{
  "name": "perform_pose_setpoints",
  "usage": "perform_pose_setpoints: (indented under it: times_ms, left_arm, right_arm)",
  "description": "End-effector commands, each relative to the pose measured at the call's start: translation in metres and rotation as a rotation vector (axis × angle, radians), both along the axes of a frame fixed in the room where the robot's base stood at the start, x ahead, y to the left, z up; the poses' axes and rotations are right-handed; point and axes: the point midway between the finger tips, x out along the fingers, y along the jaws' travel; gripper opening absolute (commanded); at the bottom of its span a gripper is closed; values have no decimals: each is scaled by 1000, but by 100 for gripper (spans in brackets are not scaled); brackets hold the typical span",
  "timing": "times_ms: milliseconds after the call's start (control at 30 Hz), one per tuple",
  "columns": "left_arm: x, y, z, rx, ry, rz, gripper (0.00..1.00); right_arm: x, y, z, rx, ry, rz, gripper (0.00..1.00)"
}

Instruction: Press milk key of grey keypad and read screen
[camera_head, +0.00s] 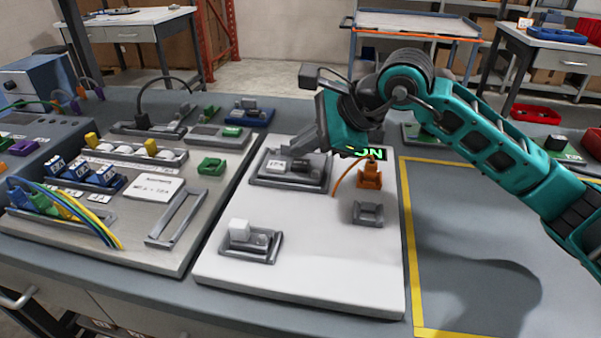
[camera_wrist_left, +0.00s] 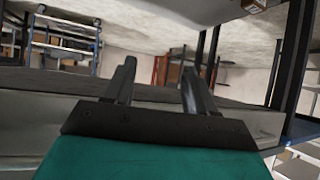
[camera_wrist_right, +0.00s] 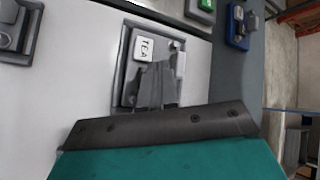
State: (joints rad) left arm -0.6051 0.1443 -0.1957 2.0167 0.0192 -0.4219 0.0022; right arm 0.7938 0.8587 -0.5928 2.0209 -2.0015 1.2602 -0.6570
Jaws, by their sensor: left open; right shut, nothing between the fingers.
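The grey keypad (camera_head: 290,185) lies at the back left of the white board. Its white TEA key (camera_head: 275,167) is readable, and it also shows in the right wrist view (camera_wrist_right: 143,48). My right gripper (camera_head: 297,164) is shut and empty, its fingertips low over the keypad beside the TEA key. I cannot tell whether they touch a key. The fingers hide part of the keypad, and no milk label is readable. A dark screen (camera_head: 372,153) with green letters ending in "ON" is partly hidden behind my gripper. My left gripper (camera_wrist_left: 157,85) is open and empty, away from the board.
The white board (camera_head: 310,260) also carries an orange part (camera_head: 369,175) with an orange cable, a small grey frame (camera_head: 368,213) and a grey holder (camera_head: 250,247) with a white block (camera_head: 239,229). A crowded panel (camera_head: 120,235) stands at left.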

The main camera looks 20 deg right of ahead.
Motion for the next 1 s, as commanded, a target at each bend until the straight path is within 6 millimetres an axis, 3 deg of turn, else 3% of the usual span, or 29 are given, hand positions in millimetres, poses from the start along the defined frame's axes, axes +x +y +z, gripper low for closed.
perform_pose_setpoints:
  times_ms: [1000]
  left_arm:
    - [-1,2,-1,6,2,-1,56]
  right_arm:
    - [0,0,-1,-1,0,-1,0]
